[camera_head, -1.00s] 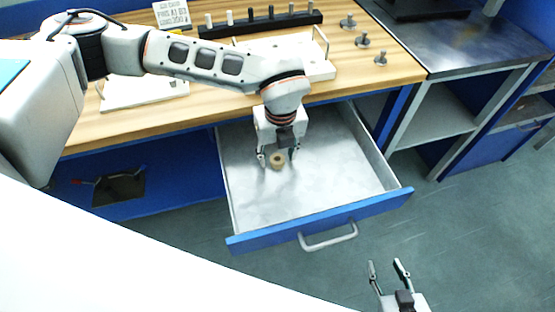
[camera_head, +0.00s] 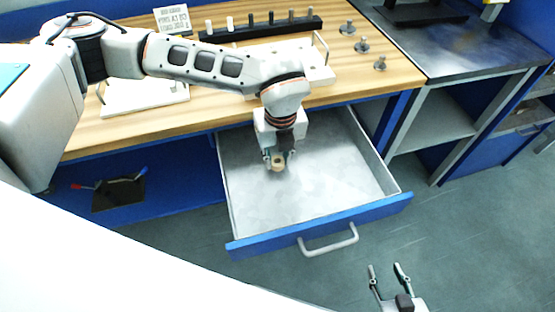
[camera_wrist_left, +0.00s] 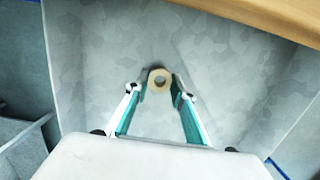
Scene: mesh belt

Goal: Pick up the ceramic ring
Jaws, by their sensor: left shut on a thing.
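The ceramic ring (camera_head: 278,164) is a small tan ring inside the open drawer (camera_head: 320,200). My left gripper (camera_head: 277,159) reaches down into the drawer and is shut on the ring. In the left wrist view the ring (camera_wrist_left: 160,80) sits between the two fingertips, its hole facing the camera. I cannot tell whether the ring is clear of the drawer floor. My right gripper (camera_head: 388,271) is at the lower right, in front of the drawer, with its fingers apart and nothing between them.
The drawer's blue front (camera_head: 320,226) and handle (camera_head: 328,240) stand out over the floor. The wooden worktop (camera_head: 200,118) lies above and behind, with a black peg rack (camera_head: 262,29) and metal pieces (camera_head: 361,44). The rest of the drawer is empty.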

